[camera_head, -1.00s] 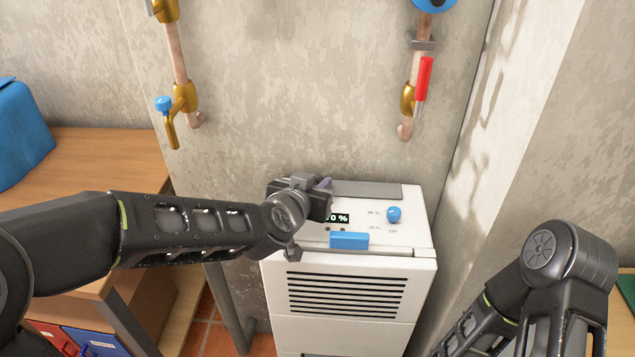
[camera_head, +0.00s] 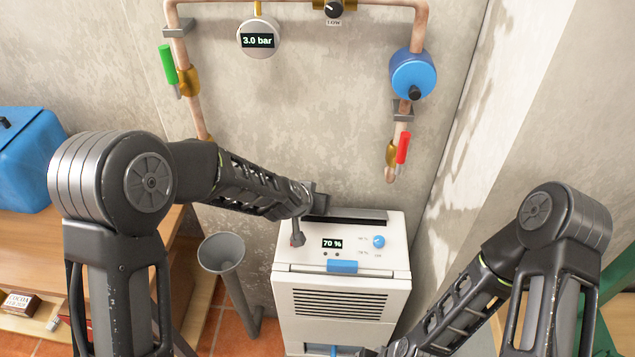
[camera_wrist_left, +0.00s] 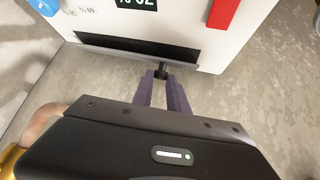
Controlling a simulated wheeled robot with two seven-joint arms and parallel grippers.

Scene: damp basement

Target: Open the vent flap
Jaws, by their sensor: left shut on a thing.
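The vent flap (camera_head: 350,213) is a dark grey strip at the back of the top of a white dehumidifier (camera_head: 340,283). It stands tilted up, with a dark slot showing along it. In the left wrist view the flap's grey edge (camera_wrist_left: 115,51) borders the black opening (camera_wrist_left: 140,43). My left gripper (camera_wrist_left: 162,78) has its purple fingers closed on a small black tab (camera_wrist_left: 161,69) at the flap. In the head view my left gripper (camera_head: 318,204) is at the flap's left end, its fingertips hidden.
The top panel has a 70 % display (camera_head: 332,243), a blue knob (camera_head: 379,241) and a blue front piece (camera_head: 342,266). A grey funnel (camera_head: 222,252) stands left. Copper pipes with a red-handled valve (camera_head: 403,147) run on the wall behind. A wooden bench (camera_head: 30,240) is at left.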

